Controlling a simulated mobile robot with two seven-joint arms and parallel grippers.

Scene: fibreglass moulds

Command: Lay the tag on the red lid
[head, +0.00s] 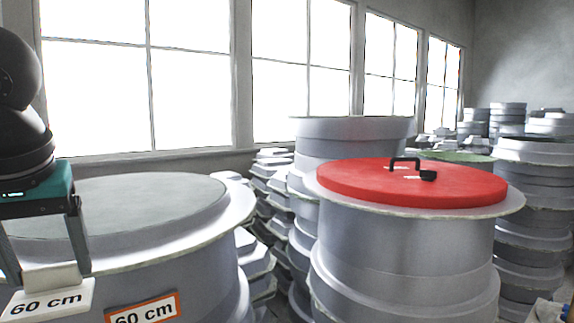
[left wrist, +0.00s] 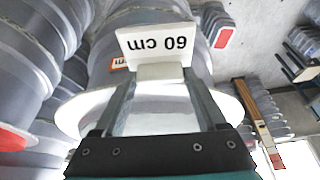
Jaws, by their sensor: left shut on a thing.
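My left gripper (head: 48,268) is at the lower left of the head view, shut on a white tag (head: 45,300) that reads "60 cm". The tag's block is between the fingers, and its plate faces outward. In the left wrist view the tag (left wrist: 155,45) shows upside down beyond the fingertips (left wrist: 160,75). The red lid (head: 350,185) lies on a grey mould stack at the right, apart from the gripper. It has a black handle and a small black item on top. My right gripper is not in view.
A wide grey mould (head: 140,200) stands at the left, beside and behind my left gripper, with an orange-edged "60 cm" label (head: 145,310) on its side. A taller mould stack (head: 350,130) stands behind the lid. More stacks (head: 530,200) stand at the right.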

